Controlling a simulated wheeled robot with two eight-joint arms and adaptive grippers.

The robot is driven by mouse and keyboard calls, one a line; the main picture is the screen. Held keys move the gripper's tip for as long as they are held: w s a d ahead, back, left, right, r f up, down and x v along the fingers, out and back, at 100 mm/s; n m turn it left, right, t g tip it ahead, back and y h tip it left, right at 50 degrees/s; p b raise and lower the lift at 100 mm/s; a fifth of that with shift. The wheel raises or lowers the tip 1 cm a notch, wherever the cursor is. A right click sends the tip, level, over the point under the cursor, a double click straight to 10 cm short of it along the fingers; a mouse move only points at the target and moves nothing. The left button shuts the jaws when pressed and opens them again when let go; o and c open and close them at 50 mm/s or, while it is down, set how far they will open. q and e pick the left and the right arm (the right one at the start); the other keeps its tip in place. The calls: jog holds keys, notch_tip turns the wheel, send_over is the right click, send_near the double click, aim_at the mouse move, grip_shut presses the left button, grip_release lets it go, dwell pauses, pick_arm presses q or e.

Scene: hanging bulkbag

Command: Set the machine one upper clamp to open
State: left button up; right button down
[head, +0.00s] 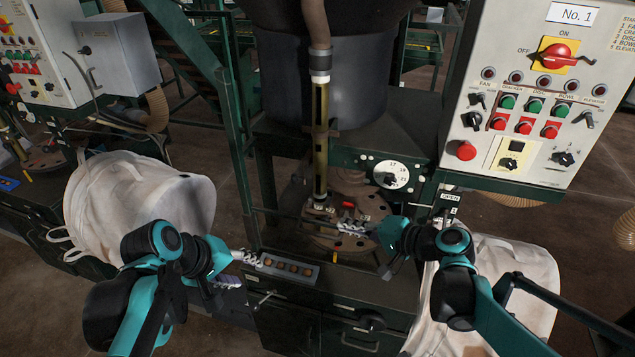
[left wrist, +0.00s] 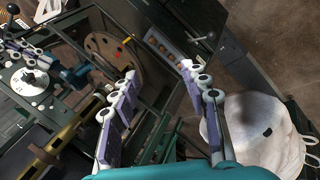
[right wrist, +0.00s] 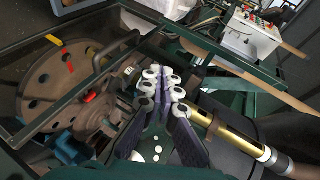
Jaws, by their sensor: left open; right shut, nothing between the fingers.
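Machine one carries the No. 1 control panel (head: 470,60) at upper right in the head view. An OPEN label (head: 449,197) sits below that panel, beside the numbered dial (head: 391,174). I cannot make out which part is the upper clamp or its setting. My right gripper (head: 345,228) is shut and empty in front of the brown round plate (head: 335,243), below the vertical brass tube (head: 320,140). In the right wrist view its fingers (right wrist: 163,72) are together beside the tube. My left gripper (head: 240,270) is open and empty; its fingers (left wrist: 158,72) stand apart.
Green frame posts (head: 240,150) stand beside the plate. A second machine's panel (head: 35,50) is at far left.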

jog(key=w+d+r+m+t+y, duration=0.2)
jog(key=w+d+r+t+y, duration=0.1)
jog(key=w+d+r, duration=0.15)
pick_arm(q)
jog(key=s+a+f+m+t+y+b, duration=0.2)
jog(key=s+a+f+m+y+b, duration=0.1)
jog(key=s+a+f+m+y, duration=0.1)
jog(key=s+a+f+m, duration=0.1)
jog(key=s+a+f, duration=0.1)
jog(key=s+f, duration=0.1)
jog(key=shift+s+f+m, duration=0.4)
jog(key=shift+f, duration=0.05)
pick_arm(e)
jog(key=s+a+x, duration=0.1)
jog(key=x, duration=1.2)
jog(key=shift+s+a+f, duration=0.2)
jog(key=shift+s+a, duration=0.05)
jog(key=shift+s, duration=0.05)
